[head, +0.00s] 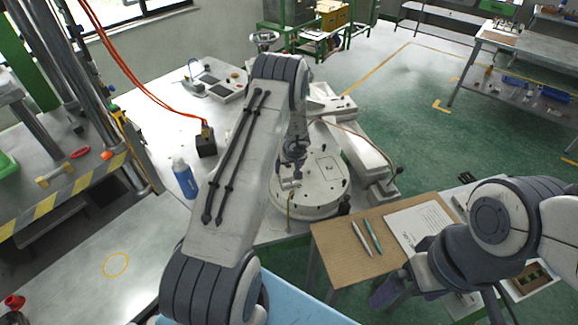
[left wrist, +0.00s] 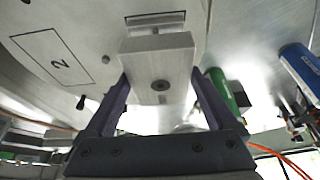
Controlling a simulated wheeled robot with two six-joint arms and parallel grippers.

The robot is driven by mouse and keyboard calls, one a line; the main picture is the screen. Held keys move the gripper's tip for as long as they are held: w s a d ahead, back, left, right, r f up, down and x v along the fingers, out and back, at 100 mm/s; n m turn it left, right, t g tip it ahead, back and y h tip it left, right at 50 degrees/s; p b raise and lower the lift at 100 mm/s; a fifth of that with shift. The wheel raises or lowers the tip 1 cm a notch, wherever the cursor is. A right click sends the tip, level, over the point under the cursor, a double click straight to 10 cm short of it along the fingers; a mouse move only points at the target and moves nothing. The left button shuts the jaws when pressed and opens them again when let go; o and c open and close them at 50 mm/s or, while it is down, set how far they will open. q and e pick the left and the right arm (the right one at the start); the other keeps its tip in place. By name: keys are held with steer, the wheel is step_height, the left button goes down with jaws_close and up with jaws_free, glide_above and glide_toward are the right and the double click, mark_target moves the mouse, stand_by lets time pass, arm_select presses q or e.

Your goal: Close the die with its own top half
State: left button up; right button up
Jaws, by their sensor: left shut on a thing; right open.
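In the left wrist view, my left gripper (left wrist: 160,84) is shut on a pale metal die half (left wrist: 178,62) with a round hole in its face. The block is over the round white turntable (left wrist: 95,20), which has an outlined plate marked 2. A slotted metal piece (left wrist: 155,20) shows just beyond the held block; I cannot tell whether they touch. My right gripper (head: 385,290) is open and empty beside the wooden board.
A blue bottle (head: 184,178) and a dark block with orange cables (head: 205,141) stand left of my arm. The wooden board (head: 335,262) holds two pens and a paper sheet (head: 418,222). A green cylinder (left wrist: 222,90) stands near my left gripper.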

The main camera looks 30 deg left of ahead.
arm_select(q)
steer(key=shift+f+b, duration=0.45)
steer(key=shift+f, duration=0.45)
stand_by(0.3)
steer(key=o, duration=1.4)
steer(key=p+v, duration=0.1)
steer(key=v, duration=0.9)
steer(key=shift+d+r, duration=0.15)
steer(key=shift+r, duration=0.05)
steer(key=shift+f, duration=0.1)
steer(key=b+x, duration=0.1)
steer(key=x, duration=0.9)
steer(key=shift+r+p, duration=0.3)
steer(key=shift+r, duration=0.1)
